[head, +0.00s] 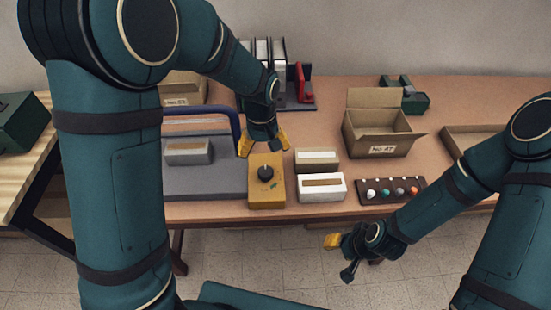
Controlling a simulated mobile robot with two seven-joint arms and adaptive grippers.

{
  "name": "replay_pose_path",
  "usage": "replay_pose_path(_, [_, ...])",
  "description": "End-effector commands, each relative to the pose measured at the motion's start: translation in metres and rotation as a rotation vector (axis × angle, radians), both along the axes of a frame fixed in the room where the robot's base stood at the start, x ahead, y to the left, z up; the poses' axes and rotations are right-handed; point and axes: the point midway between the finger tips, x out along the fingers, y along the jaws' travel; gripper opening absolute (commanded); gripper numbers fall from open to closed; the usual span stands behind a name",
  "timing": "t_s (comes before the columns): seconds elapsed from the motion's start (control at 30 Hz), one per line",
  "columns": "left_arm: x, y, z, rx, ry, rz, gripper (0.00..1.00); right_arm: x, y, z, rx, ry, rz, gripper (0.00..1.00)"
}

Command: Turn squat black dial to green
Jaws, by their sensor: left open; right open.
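The squat black dial (265,171) sits on top of a yellow box (267,198) near the front edge of the table. Small marks lie around the dial, but their colours and its pointer direction are too small to read surely. My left gripper (264,146) is open, fingers pointing down, just behind and above the dial; its yellow fingertips are spread to either side. I see no contact with the dial. My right gripper (338,250) is open and empty, in front of the table edge, away from the dial.
White-and-tan boxes (321,188) stand right of the yellow box. A dark panel with coloured knobs (391,191) lies further right, behind it an open carton (378,136). A grey mat (200,184) with a grey box lies left. Binders (263,50) stand at the back.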

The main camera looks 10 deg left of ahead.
Motion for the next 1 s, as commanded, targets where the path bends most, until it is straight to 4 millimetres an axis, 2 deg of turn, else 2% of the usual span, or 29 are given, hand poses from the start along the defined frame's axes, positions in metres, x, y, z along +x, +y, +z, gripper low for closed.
replay_pose_path(0.03, [0.002,0.0,0.011,0.01,0.001,0.012,0.81,0.0,0.0,0.0,0.0,0.0,0.0,0.47])
replay_pose_path(0.1, [0.003,0.002,0.018,0.018,0.006,0.027,0.81,0.0,0.0,0.0,0.0,0.001,0.0,0.47])
replay_pose_path(0.27, [0.002,0.003,0.01,0.024,0.013,0.036,0.81,-0.001,0.0,-0.003,0.0,0.002,0.002,0.47])
replay_pose_path(0.8, [0.002,0.003,-0.09,0.023,0.013,0.034,0.81,-0.007,0.001,-0.021,0.004,0.015,0.012,0.47])
replay_pose_path(1.0, [0.002,0.002,-0.112,0.023,0.013,0.032,0.81,-0.008,0.002,-0.025,0.004,0.019,0.015,0.47])
